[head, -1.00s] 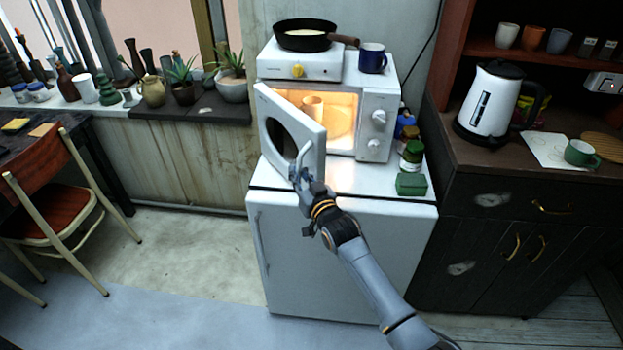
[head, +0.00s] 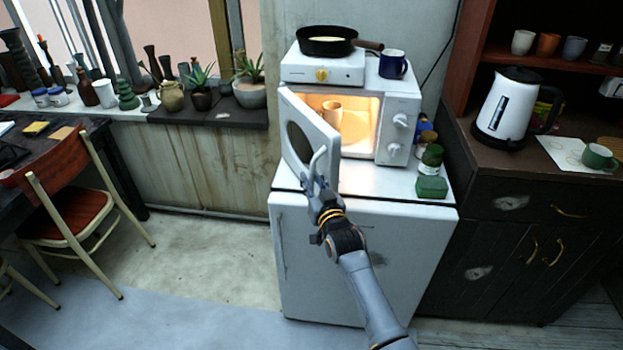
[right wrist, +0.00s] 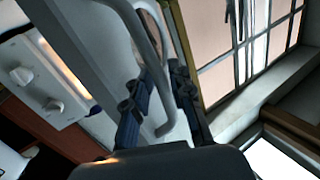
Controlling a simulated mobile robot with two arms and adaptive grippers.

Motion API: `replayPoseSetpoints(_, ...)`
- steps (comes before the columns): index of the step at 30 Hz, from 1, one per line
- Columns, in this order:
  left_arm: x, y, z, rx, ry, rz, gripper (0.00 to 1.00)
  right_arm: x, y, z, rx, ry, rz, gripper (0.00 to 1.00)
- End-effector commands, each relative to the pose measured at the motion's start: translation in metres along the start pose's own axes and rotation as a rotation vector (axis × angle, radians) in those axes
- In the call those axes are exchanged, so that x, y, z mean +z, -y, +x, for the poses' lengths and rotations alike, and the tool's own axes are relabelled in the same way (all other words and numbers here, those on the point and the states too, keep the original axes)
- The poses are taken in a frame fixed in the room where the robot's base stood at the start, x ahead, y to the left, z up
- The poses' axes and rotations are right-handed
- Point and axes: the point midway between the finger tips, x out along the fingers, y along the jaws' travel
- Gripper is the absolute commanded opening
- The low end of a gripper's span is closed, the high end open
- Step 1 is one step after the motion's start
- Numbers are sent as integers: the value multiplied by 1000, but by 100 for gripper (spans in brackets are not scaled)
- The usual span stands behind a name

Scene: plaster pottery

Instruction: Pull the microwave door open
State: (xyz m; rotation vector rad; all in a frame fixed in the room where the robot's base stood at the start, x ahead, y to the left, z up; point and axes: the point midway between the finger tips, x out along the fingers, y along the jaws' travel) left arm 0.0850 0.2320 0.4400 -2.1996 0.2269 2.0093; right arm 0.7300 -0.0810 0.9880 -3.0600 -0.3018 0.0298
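The white microwave (head: 402,115) stands on a low white fridge, with its lit inside showing. Its door (head: 309,132) is hinged at the left and stands partly open, swung out toward me. The curved door handle (head: 320,165) is at the free edge. My right gripper (head: 318,190) is at this handle; in the right wrist view its fingers (right wrist: 164,84) lie on either side of the handle bar (right wrist: 163,42) and look closed on it. An orange-tan mug (head: 331,111) stands inside the microwave. My left gripper is not in view.
A hotplate (head: 322,68) with a black pan and a blue mug (head: 393,64) sit on the microwave. Green containers (head: 432,186) stand at the fridge top's right. A kettle (head: 507,105) is on the dark cabinet. The floor left of the fridge (head: 220,250) is clear up to the chair.

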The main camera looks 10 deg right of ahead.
Motion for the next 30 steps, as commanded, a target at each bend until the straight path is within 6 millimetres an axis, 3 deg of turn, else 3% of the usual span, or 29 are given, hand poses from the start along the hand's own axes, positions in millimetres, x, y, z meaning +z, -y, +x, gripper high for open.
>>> replayPoseSetpoints(11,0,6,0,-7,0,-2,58,-4,0,-10,-1,-10,2,22)
replayPoseSetpoints(24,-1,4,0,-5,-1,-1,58,-3,-1,-90,0,-6,1,22)
replayPoseSetpoints(30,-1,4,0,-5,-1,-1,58,-2,-1,-115,0,-6,1,22)
